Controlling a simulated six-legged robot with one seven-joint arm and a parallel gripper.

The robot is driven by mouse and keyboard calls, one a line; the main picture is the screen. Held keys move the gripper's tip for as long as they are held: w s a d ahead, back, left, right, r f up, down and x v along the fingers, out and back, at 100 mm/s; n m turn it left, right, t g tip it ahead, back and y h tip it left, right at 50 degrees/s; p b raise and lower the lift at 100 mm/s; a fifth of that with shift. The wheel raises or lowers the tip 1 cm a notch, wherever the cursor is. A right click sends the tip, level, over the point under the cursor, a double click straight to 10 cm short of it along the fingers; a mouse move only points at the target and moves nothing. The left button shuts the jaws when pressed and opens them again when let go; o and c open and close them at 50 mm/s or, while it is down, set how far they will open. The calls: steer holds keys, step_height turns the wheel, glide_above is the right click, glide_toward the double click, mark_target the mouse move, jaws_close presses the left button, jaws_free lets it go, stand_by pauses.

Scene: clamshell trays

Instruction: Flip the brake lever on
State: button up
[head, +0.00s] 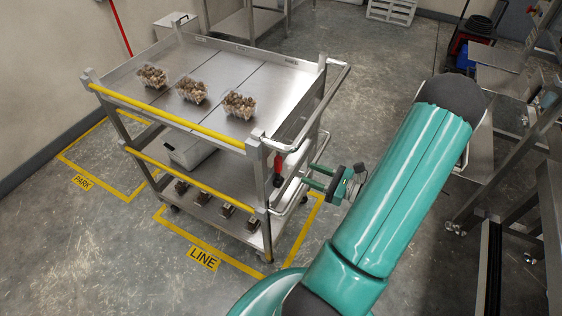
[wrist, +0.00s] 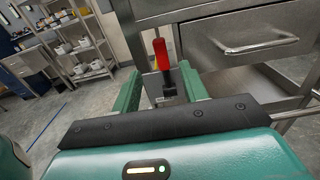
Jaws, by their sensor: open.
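The brake lever (head: 278,162) has a red handle and stands upright at the right end of the steel cart (head: 325,62), near the front corner post. In the wrist view the red lever (wrist: 161,54) rises from a dark mount, lined up with the gap between my fingers. My gripper (head: 305,176) is open, just right of the lever in the head view. Its green fingers (wrist: 160,84) frame the lever's lower part in the wrist view. A gap shows between fingertips and lever in the head view; I see no contact.
Three clear clamshell trays (head: 192,89) of brown items sit on the cart top. The cart stands by yellow floor marks labelled LINE (head: 203,258) and PARK (head: 83,182). A bent-tube handle (head: 322,105) juts from the cart's right end, near my gripper. Steel racks (head: 500,205) stand right.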

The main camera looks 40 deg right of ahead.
mark_target(281, 162)
steer(key=x, duration=1)
steer(key=shift+w+a, duration=0.2)
steer(key=shift+w, duration=0.05)
jaws_close()
